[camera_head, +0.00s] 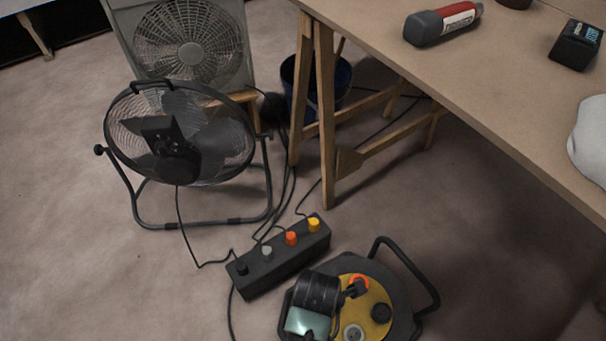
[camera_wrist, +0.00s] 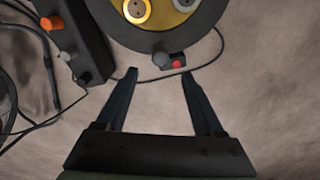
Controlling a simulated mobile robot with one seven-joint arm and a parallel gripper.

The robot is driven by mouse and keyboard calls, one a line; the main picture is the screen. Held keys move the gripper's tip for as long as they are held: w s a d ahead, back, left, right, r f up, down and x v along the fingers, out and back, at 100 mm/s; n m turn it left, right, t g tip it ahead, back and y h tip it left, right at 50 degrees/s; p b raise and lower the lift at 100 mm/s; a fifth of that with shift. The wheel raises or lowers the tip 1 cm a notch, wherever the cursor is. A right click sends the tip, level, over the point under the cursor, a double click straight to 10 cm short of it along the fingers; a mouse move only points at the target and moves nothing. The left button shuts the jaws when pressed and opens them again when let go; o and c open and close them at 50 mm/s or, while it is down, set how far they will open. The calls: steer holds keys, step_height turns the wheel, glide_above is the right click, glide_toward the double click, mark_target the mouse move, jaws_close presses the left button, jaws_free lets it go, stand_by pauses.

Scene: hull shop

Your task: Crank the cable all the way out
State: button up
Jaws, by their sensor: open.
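The cable reel (camera_head: 375,298) sits on the floor at the bottom of the head view, with a yellow face, dark rim and black tube handle. My arm hides the reel's left part in the head view.
A power strip (camera_head: 280,257) with coloured plugs lies left of the reel, with cables running across the floor. A floor fan (camera_head: 180,140) and a box fan (camera_head: 187,42) stand behind. A trestle table (camera_head: 480,105) is at right. Floor at left is clear.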

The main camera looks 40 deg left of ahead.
step_height(320, 180, down, 13)
steer(key=b, duration=0.7)
steer(key=shift+b, duration=0.4)
steer(key=shift+r, duration=0.1)
jaws_close()
stand_by(0.7)
